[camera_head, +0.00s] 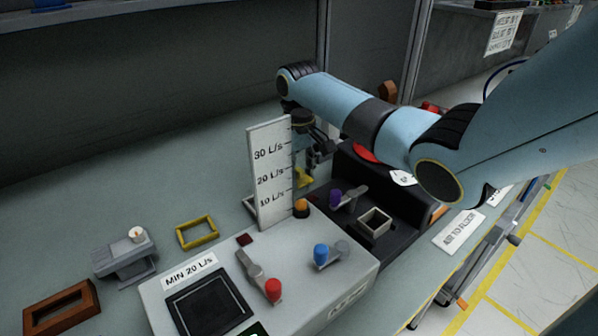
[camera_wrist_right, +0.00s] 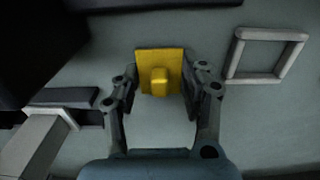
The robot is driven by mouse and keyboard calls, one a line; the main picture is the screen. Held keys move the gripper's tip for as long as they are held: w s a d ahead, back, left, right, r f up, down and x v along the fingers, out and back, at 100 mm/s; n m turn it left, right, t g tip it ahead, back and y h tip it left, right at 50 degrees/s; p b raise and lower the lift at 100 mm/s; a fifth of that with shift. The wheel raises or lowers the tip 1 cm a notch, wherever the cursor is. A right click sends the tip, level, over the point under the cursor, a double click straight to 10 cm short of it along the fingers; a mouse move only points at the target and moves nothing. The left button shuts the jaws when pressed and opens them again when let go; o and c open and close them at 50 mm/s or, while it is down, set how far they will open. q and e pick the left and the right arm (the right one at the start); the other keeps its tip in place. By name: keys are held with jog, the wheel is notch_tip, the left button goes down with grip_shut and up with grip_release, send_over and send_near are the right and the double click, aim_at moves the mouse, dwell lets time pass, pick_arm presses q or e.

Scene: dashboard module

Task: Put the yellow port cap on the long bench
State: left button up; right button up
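The yellow port cap (camera_wrist_right: 160,60) is a square plate with a raised knob in its middle. In the right wrist view it sits between the two fingertips of my right gripper (camera_wrist_right: 161,80), which flank its side edges and look closed on them. In the head view only a small yellow part of the cap (camera_head: 304,179) shows below my right gripper (camera_head: 311,160), partly hidden by the upright scale plate. The long bench (camera_head: 75,215) is the grey-green surface under everything. I cannot tell whether the cap touches it. My left gripper is not in view.
The scale plate (camera_head: 270,170) stands close to the gripper, with the grey console (camera_head: 225,275) in front and a black module (camera_head: 385,195) to the right. A white frame (camera_wrist_right: 233,60) lies beside the cap. A yellow frame (camera_head: 181,236) lies left; the bench's far left is clear.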

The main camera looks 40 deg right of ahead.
jog(key=o, duration=0.5)
jog(key=shift+c, duration=0.2)
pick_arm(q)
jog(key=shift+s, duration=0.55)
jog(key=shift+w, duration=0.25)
pick_arm(e)
notch_tip(320, 180, up, 12)
jog(key=shift+r, duration=0.15)
